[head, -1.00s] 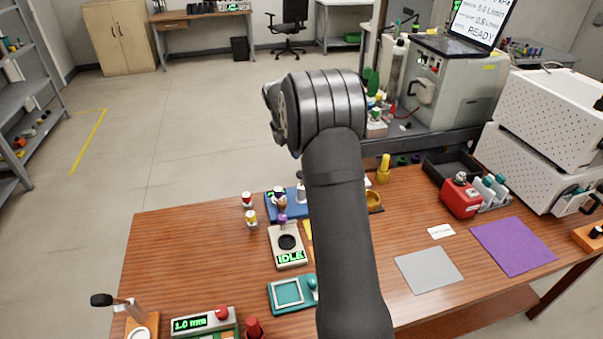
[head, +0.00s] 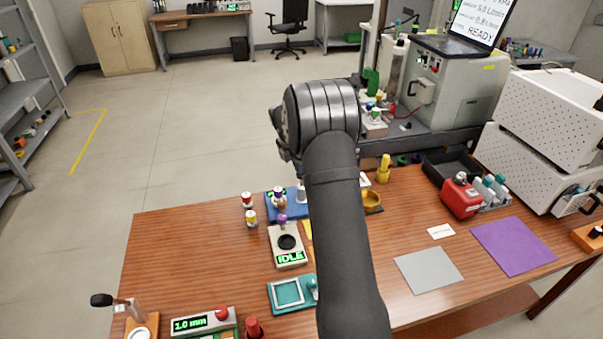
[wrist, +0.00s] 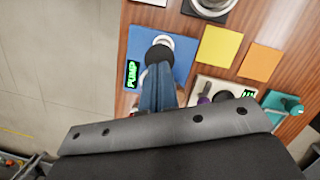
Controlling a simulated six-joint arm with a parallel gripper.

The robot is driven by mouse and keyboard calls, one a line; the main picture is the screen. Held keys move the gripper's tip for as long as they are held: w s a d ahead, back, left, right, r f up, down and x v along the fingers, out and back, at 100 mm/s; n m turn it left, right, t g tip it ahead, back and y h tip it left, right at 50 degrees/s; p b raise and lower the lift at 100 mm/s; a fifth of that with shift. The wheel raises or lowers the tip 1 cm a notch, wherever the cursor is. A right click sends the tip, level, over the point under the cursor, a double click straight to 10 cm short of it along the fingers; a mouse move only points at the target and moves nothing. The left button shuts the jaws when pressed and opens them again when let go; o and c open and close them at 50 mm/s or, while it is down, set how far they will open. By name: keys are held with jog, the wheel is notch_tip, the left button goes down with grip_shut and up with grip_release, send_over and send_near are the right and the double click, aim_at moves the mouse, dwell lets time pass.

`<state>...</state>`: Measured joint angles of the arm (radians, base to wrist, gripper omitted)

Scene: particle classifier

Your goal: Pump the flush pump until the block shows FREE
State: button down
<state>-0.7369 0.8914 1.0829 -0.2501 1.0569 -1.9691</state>
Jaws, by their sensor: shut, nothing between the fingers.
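The blue flush pump block (wrist: 182,68) lies on the wooden table, and its small display (wrist: 133,74) reads PUMP in green. A round white pump part (wrist: 163,40) stands on it. The block also shows in the head view (head: 272,212), partly covered by my arm. My gripper (wrist: 159,58) is shut and empty, its dark fingertips over the white pump part. I cannot tell whether they touch it. In the head view my gripper is hidden behind my arm.
A beige device (head: 290,262) reading IDLE sits in front of the block, with a teal tray (head: 272,296) nearer. Red-capped (head: 247,200) and yellow-capped (head: 251,217) vials stand left. Yellow (wrist: 219,45) and orange (wrist: 260,62) mats lie beside the block.

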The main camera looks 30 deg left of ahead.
jog(key=shift+s+x, duration=0.2)
jog(key=shift+x, duration=0.65)
jog(key=shift+s+x, duration=0.15)
jog(key=shift+x, duration=0.65)
jog(key=s, duration=0.2)
jog(key=s+a, duration=0.1)
jog(key=shift+a+r, duration=0.1)
jog(key=shift+r, duration=0.4)
jog(key=v, duration=1.7)
jog(key=shift+s+a+r, duration=0.1)
jog(key=shift+a, duration=0.05)
